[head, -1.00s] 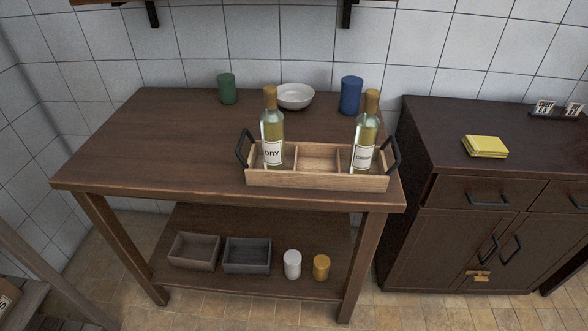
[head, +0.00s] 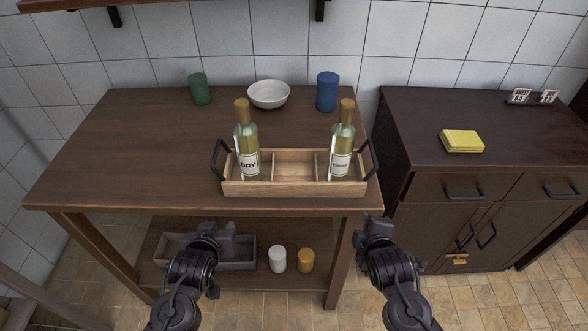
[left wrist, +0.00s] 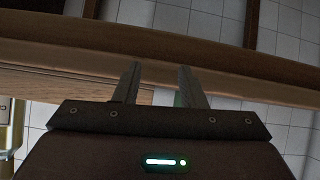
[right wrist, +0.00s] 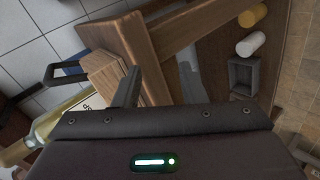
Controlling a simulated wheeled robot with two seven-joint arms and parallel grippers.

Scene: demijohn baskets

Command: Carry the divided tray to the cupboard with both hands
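The divided tray (head: 294,188) is light wood with black handles at its left and right ends. It sits near the front edge of the brown table. A bottle labelled DRY (head: 248,150) stands in its left compartment and another bottle (head: 342,150) in its right one; the middle compartment is empty. My left gripper (head: 218,232) is below and in front of the tray's left part, apart from it; its fingers stand apart in the left wrist view (left wrist: 158,85). My right gripper (head: 372,226) is in front of the tray's right end, empty, fingers apart in the right wrist view (right wrist: 160,85). The dark cupboard (head: 440,130) stands right of the table.
A yellow stack (head: 461,141) and small cards on a dark stand (head: 532,97) are on the cupboard top, which has free room at its front and left. A green cup (head: 200,90), white bowl (head: 269,95) and blue canister (head: 327,92) stand at the table's back.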

